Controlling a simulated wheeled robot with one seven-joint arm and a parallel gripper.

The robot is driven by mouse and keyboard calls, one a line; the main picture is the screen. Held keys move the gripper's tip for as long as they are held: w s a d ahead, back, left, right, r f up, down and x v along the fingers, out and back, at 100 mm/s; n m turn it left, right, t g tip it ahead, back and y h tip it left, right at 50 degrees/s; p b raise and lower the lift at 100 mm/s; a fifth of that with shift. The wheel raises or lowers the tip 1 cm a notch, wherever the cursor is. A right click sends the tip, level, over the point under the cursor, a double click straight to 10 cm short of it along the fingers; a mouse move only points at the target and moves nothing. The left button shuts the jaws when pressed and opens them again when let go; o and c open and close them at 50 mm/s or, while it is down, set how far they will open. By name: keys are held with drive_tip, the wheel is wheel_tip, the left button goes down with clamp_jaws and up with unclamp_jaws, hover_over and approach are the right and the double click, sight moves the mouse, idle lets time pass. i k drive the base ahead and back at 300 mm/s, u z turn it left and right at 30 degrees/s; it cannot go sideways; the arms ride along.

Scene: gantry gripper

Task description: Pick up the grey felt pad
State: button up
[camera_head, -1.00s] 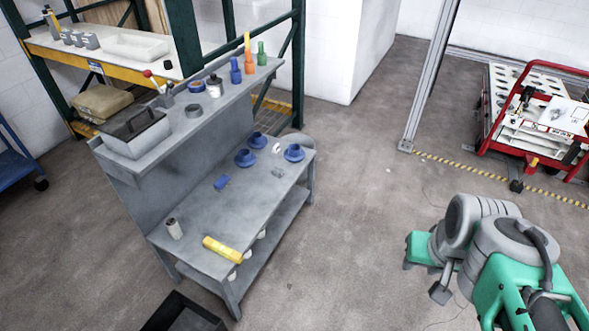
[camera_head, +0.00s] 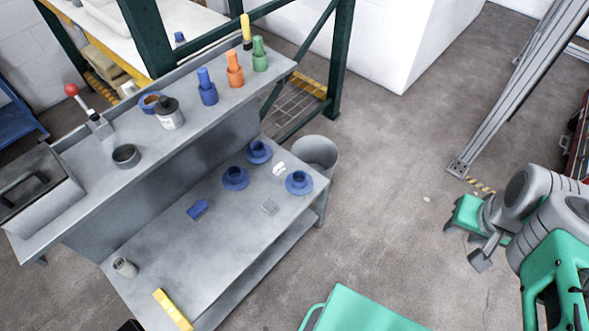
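A small grey squarish piece (camera_head: 268,207) lies flat on the lower top of the grey workbench (camera_head: 225,250), near its right end. It looks like the felt pad, but it is too small to be sure. My gripper (camera_head: 470,244) is at the end of my teal and grey arm at the right, over the floor and well apart from the bench. Its fingers are too small and turned to show whether they are open or shut. I see nothing held in it.
Blue round parts (camera_head: 299,182), a white piece (camera_head: 279,168), a blue piece (camera_head: 198,209) and a yellow bar (camera_head: 173,309) share the lower top. The upper shelf (camera_head: 95,208) carries bottles and a grey box. A bin (camera_head: 316,154) stands behind the bench's right end.

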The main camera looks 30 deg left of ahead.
sight(271, 208)
drive_tip(key=i, duration=1.05)
drive_tip(key=u, duration=4.65)
